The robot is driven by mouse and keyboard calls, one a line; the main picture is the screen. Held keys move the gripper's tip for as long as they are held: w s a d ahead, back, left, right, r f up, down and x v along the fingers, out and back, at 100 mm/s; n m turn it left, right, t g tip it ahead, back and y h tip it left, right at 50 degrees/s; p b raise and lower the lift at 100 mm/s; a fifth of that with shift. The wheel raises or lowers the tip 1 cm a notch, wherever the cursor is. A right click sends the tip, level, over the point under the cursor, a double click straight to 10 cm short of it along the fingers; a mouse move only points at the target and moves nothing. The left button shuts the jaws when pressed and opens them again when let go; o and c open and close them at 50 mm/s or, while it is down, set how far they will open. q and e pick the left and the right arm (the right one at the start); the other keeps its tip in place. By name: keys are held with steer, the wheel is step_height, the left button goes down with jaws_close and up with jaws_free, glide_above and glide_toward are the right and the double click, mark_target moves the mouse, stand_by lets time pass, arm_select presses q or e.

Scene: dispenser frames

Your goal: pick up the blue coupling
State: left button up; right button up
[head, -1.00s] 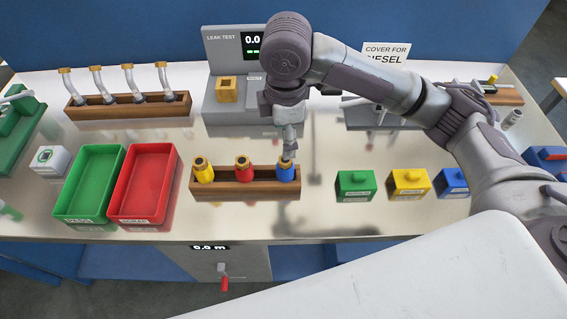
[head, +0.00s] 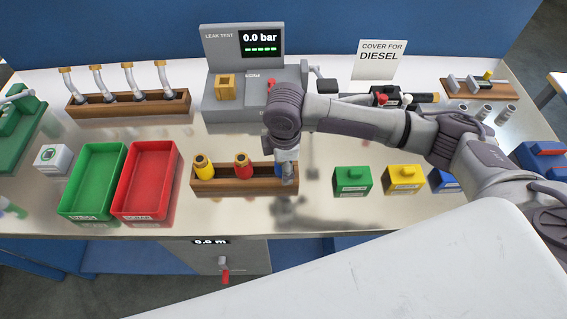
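A wooden rack (head: 222,186) on the metal bench holds a yellow coupling (head: 203,166), a red coupling (head: 242,166) and the blue coupling (head: 279,174) at its right end. Only a sliver of the blue coupling shows in the head view. My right gripper (head: 288,172) points down over it and hides the rest. The fingers are too small and covered to tell whether they are open, shut or touching the coupling. My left gripper is not in view.
Left of the rack stand a red tray (head: 170,185) and a green tray (head: 71,200). Green (head: 352,180), yellow (head: 404,178) and blue (head: 442,180) blocks stand to the right. The leak tester (head: 222,62) is behind. Bare bench lies in front of the rack.

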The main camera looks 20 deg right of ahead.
steer(key=shift+c, duration=0.3)
jaws_close()
steer(key=shift+r, duration=0.15)
